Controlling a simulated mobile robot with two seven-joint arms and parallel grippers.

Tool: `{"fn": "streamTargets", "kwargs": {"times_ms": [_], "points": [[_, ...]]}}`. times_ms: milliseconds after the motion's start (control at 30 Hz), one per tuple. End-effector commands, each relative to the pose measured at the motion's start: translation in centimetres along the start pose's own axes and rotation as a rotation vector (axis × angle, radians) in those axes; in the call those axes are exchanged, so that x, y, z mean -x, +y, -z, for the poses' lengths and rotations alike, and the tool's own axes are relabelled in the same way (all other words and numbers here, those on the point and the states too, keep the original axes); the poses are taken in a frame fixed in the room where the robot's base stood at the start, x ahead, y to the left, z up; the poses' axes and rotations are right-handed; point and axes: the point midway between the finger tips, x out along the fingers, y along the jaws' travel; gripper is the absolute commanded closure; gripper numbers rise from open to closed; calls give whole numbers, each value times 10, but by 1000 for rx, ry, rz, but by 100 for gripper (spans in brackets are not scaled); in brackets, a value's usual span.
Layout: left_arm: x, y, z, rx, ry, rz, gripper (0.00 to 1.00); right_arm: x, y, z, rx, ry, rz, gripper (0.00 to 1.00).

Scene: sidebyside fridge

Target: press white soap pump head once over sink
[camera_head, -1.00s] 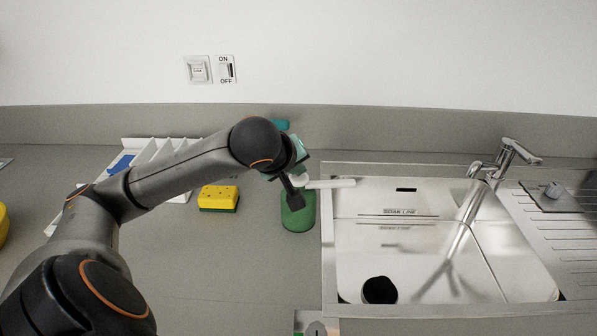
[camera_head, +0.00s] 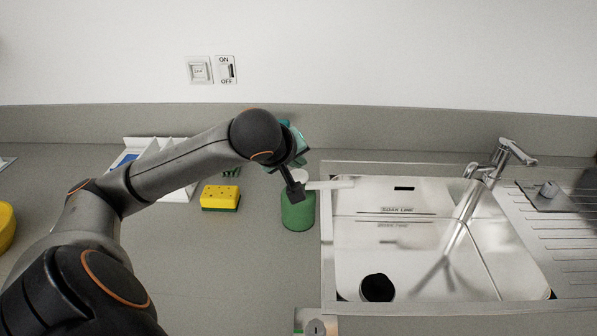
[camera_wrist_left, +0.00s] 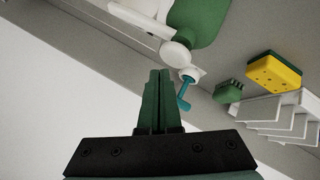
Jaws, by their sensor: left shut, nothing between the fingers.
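The soap bottle (camera_head: 298,214) is green and stands upright on the counter just left of the sink (camera_head: 400,262). Its white pump head (camera_head: 300,175) has a spout (camera_head: 332,184) pointing right over the sink's left edge. The white pump head (camera_wrist_left: 176,54) and green bottle (camera_wrist_left: 198,22) also show in the left wrist view. My left gripper (camera_head: 295,190) is over the bottle's top and partly covers it. In the left wrist view its fingers (camera_wrist_left: 160,75) are shut and empty, close to the pump head; I cannot tell whether they touch it. My right gripper is out of view.
A yellow and green sponge (camera_head: 220,197) lies left of the bottle. A white rack (camera_head: 172,150) stands behind my left arm. A teal-handled brush (camera_wrist_left: 185,94) shows beside the pump in the left wrist view. The tap (camera_head: 491,166) is at the sink's back right.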

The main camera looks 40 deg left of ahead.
Motion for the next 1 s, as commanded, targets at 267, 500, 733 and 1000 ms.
{"fn": "streamTargets", "kwargs": {"times_ms": [267, 500, 733, 1000], "points": [[19, 14, 14, 0, 0, 0, 100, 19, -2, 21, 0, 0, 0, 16], [34, 25, 25, 0, 1, -1, 100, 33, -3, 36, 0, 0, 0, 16], [34, 25, 25, 0, 1, 0, 100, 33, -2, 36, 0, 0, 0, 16], [34, 25, 25, 0, 1, 0, 100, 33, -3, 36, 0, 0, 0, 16]]}}
